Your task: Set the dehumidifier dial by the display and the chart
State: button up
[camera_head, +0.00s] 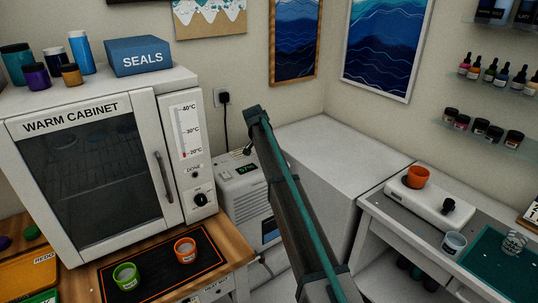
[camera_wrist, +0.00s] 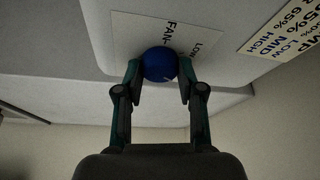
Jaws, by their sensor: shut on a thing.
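The dehumidifier (camera_head: 240,196) is a pale box beside the warm cabinet. In the wrist view, the dial (camera_wrist: 160,64) is a round blue knob on a white label (camera_wrist: 190,38) that reads FAN and LOW. The chart (camera_wrist: 285,32) is partly in view and cut off, with lines for LOW, MID and HIGH. My gripper (camera_wrist: 160,78) is shut on the dial, one finger on each side. My arm hides the dial in the head view.
The warm cabinet (camera_head: 90,170) stands left of the dehumidifier, with two cups, green (camera_head: 126,277) and orange (camera_head: 186,250), on a black mat in front. A bare white counter (camera_head: 330,150) is behind my arm. A scale with an orange cup (camera_head: 417,177) is at right.

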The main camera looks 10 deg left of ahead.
jog(key=o, duration=1.1)
jog(key=shift+o, duration=0.2)
jog(key=v, duration=1.2)
